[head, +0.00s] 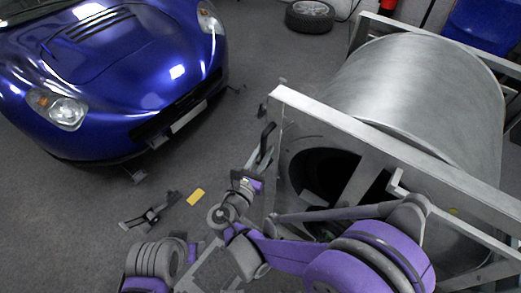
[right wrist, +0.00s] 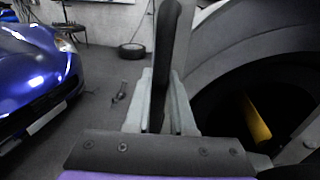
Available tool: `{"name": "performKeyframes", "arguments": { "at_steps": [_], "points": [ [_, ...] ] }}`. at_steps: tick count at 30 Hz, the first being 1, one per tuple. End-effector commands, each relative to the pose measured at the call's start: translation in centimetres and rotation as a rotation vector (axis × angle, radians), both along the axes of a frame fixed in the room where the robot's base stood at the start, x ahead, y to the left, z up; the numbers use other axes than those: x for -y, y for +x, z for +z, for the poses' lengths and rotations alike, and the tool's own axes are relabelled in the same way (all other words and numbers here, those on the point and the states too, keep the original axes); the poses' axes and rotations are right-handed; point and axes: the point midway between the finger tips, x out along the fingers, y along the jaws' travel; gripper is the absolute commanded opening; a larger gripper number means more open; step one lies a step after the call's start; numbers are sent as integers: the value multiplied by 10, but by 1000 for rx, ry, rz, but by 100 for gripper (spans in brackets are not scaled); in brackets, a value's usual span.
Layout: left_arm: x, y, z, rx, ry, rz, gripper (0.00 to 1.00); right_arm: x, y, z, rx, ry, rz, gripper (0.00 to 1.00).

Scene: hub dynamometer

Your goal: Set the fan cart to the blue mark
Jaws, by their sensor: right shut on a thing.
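The fan cart (head: 420,90) is a big grey drum in a pale metal frame, at the right of the head view. Its dark round opening (right wrist: 225,100) fills the right of the right wrist view. A black upright handle (head: 266,142) stands at the frame's near left corner. My right gripper (head: 257,168) is shut on this handle (right wrist: 168,45), which rises between its pale fingers. A dark shape at lower left in the head view seems to be my left gripper (head: 150,215); its jaws are unclear. I see no blue mark on the floor.
A blue car (head: 110,65) stands at the left. A yellow patch (head: 195,197) lies on the grey floor between car and cart. A loose wheel (head: 310,15) lies at the back.

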Motion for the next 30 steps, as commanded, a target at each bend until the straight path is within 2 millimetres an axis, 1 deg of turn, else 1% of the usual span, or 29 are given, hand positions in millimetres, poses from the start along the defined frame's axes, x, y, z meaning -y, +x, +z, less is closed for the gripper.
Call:
{"name": "performKeyframes", "arguments": {
  "at_steps": [1,5,6,8,9,11,30],
  "points": [
    [0,0,0,0,0,0,52,9,-4,-2,-3,3,-23,0],
    [0,0,0,0,0,0,52,9,-4,-2,-4,4,-23,0],
    [0,0,0,0,0,0,52,9,-4,-2,-4,4,-23,24],
    [0,0,0,0,0,0,52,9,-3,-2,-4,4,-22,35],
    [0,0,0,0,0,0,52,8,-3,-2,-4,4,-21,42],
    [0,0,0,0,0,0,52,8,-3,-2,-4,4,-19,52],
    [0,0,0,0,0,0,52,4,-2,-1,-2,2,-11,52]
  ]
}}
